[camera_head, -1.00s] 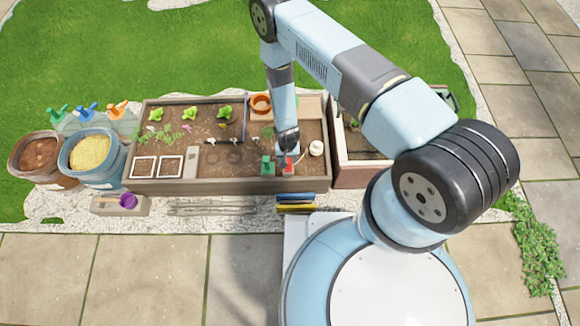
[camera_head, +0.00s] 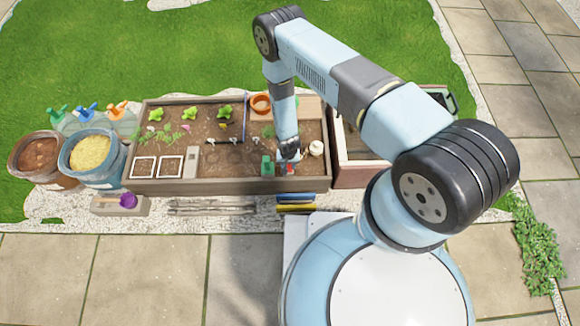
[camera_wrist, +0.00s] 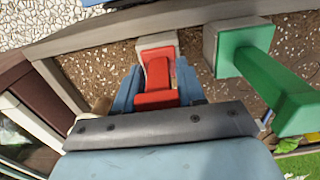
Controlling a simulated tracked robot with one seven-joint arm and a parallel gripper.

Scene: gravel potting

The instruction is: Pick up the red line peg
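The red line peg (camera_wrist: 156,84) stands in a small pale block at the front of the planter. In the head view only a little red (camera_head: 290,168) shows under my gripper. My gripper (camera_wrist: 157,88) points down over the peg, with one blue finger on each side of it. The fingers look spread around the peg, with small gaps. Firm contact cannot be seen. The lower part of the peg is partly hidden.
A green peg (camera_wrist: 268,75) stands close beside the red one, and also shows in the head view (camera_head: 267,167). A white round pot (camera_head: 316,148) is just right of my gripper. The planter's wooden front rim (camera_head: 220,186) runs close by.

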